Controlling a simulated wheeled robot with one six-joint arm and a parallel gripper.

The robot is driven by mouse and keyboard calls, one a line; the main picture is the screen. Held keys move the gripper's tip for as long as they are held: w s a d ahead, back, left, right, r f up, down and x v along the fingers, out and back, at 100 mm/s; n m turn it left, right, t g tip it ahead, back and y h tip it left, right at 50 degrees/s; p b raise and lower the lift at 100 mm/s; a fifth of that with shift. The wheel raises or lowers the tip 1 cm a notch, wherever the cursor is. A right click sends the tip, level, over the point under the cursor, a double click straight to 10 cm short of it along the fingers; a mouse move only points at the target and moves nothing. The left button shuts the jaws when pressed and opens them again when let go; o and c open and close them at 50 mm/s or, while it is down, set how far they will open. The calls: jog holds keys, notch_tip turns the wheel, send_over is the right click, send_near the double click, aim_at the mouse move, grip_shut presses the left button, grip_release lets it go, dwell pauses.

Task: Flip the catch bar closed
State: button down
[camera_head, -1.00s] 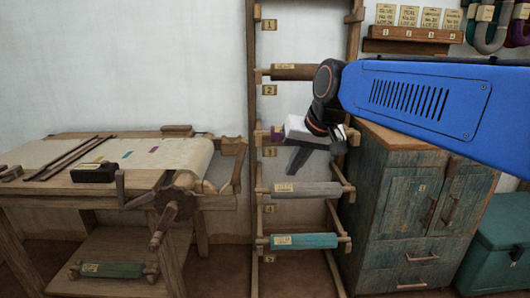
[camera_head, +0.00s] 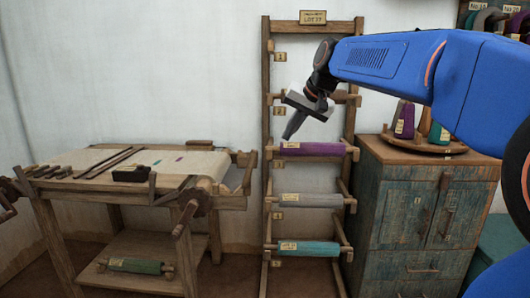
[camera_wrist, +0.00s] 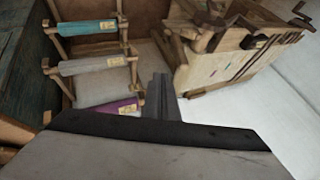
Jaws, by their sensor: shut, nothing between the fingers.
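My gripper (camera_head: 288,136) is shut and empty, pointing down and left in front of the wooden rack (camera_head: 267,95), just above the purple roll (camera_head: 316,149). The gripper fingers also show in the wrist view (camera_wrist: 160,92), with the purple roll (camera_wrist: 115,106) beside them to the left. I cannot tell for certain which part is the catch bar; small wooden arms hold the roll ends on the rack. The loom (camera_head: 230,200) at left has an upright wooden piece (camera_head: 250,170) at its right end.
A grey roll (camera_head: 310,200) and a teal roll (camera_head: 308,248) hang lower on the rack. A green roll (camera_head: 135,265) lies on the loom's lower shelf. A weathered cabinet (camera_head: 400,215) with yarn cones stands close on the right.

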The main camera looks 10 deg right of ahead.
jog(key=w+a+f, duration=0.5)
jog(key=w+f, duration=0.2)
jog(key=shift+w+a+f, duration=0.3)
jog(key=shift+a+f, duration=0.05)
jog(key=shift+a, duration=0.05)
dwell(0.3)
jog(key=shift+a, duration=0.1)
